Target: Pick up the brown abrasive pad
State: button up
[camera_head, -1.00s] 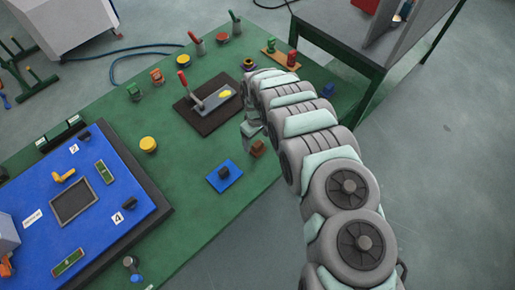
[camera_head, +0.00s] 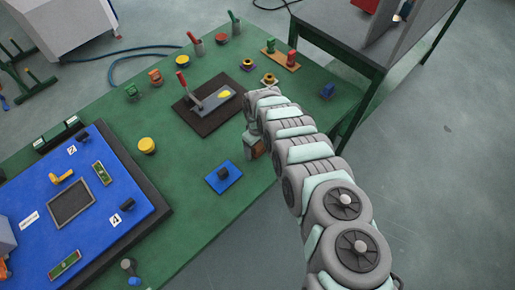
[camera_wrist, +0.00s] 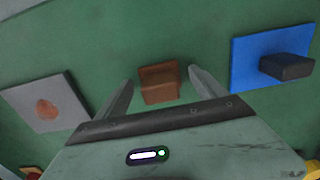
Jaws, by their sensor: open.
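The brown abrasive pad (camera_wrist: 158,85) shows in the wrist view as a small brown block with a raised front part, resting on the green table. My gripper (camera_wrist: 161,82) is open, with one finger to the left of the pad and one to its right. Gaps show between the pad and both fingers, so nothing is held. In the head view, the brown pad (camera_head: 258,151) is partly hidden by my gripper (camera_head: 253,143), which is low and close to it.
A blue plate with a dark block (camera_head: 223,177) lies to the left of the pad in the head view. A grey square plate with a reddish-brown spot (camera_wrist: 46,106) lies on the other side in the wrist view. A lever on a dark base (camera_head: 205,103) stands behind.

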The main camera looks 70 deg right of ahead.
jog(key=c, duration=1.5)
jog(key=shift+o, duration=0.2)
jog(key=shift+r, duration=0.1)
notch_tip(320, 180, up, 20)
jog(key=p, duration=0.4)
